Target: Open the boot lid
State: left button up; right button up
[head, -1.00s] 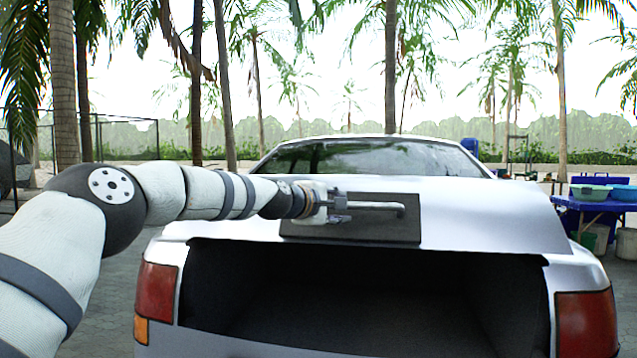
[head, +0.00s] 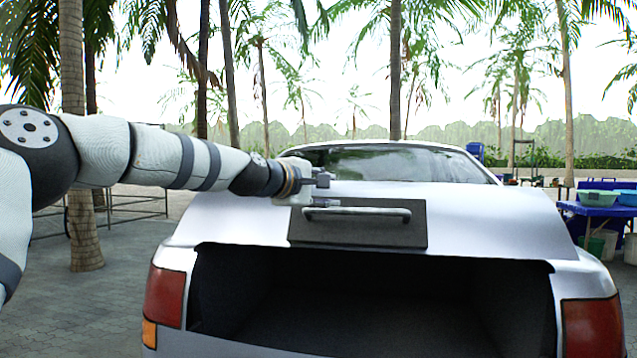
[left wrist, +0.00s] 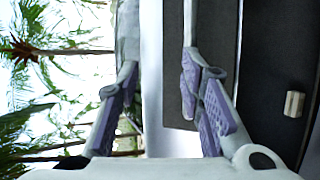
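The boot lid (head: 470,215) of the white car is raised, with the dark boot opening (head: 370,300) showing below it. A dark plate (head: 420,225) on the lid carries a grey bar handle (head: 370,213). My left gripper (head: 325,190) is at the handle's left end, slightly above it. In the left wrist view my left gripper (left wrist: 160,105) has its fingers apart with nothing clamped between them. The handle (left wrist: 190,22) runs up to the right finger and is partly hidden by it; I cannot tell whether they touch. My right gripper is not in view.
A blue table (head: 592,209) with basins (head: 598,197) stands at the right, with buckets beneath. A palm trunk (head: 75,150) and a railing stand at the left. Paved ground (head: 95,310) is clear left of the car. A small pale block (left wrist: 293,103) shows in the wrist view.

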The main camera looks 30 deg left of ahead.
pick_arm(q)
jog(key=shift+s+a+r, duration=0.25)
jog(key=shift+s+r, duration=0.6)
jog(key=shift+s, duration=0.1)
